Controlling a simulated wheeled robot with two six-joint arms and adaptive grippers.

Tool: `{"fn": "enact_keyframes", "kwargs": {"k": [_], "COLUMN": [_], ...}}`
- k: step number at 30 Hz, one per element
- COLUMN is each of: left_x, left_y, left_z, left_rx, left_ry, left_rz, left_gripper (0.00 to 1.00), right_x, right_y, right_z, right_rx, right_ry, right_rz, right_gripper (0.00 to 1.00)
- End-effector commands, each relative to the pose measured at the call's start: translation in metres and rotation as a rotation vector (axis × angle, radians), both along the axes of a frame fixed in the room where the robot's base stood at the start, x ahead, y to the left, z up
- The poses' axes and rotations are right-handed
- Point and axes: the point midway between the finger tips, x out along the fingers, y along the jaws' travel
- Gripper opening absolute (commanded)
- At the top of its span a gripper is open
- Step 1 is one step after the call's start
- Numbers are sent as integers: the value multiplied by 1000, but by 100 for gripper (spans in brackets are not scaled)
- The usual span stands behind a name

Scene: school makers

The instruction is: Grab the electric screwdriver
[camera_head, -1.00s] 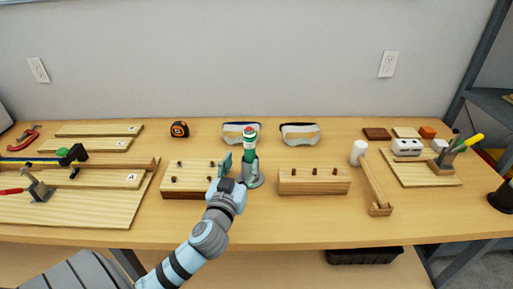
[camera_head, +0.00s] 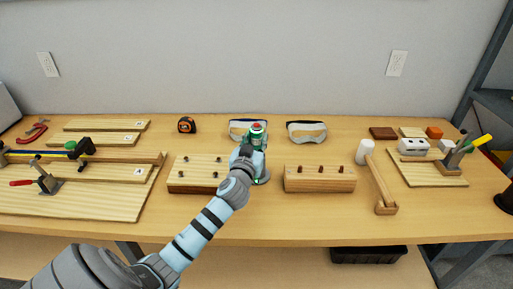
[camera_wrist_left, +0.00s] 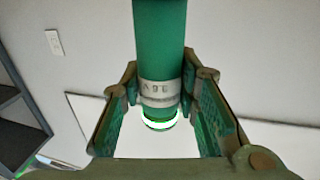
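In the left wrist view the green screwdriver body (camera_wrist_left: 160,40) with a grey label band runs between the two fingers. The fingertips (camera_wrist_left: 160,85) sit against both its sides, so the gripper looks shut on it. My right gripper is not in view.
A wooden block with pegs (camera_head: 195,180) lies left of the stand, another pegged block (camera_head: 320,181) right of it. Safety goggles (camera_head: 306,131) and a tape measure (camera_head: 187,125) lie behind. A mallet (camera_head: 377,180) and boards (camera_head: 70,205) lie farther out.

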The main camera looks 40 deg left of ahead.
Motion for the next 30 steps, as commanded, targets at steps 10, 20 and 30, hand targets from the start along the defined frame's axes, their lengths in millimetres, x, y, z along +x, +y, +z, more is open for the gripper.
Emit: {"fn": "enact_keyframes", "kwargs": {"k": [10,20,30], "left_x": [0,0,0], "left_y": [0,0,0], "left_z": [0,29,138], "left_rx": [0,2,4], "left_ry": [-1,-4,-8], "left_rz": [0,0,0], "left_gripper": [0,0,0], "right_x": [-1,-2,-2], "right_y": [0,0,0], "right_z": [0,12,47], "right_rx": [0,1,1], "right_ry": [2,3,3], "right_rz": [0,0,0], "right_gripper": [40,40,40]}}
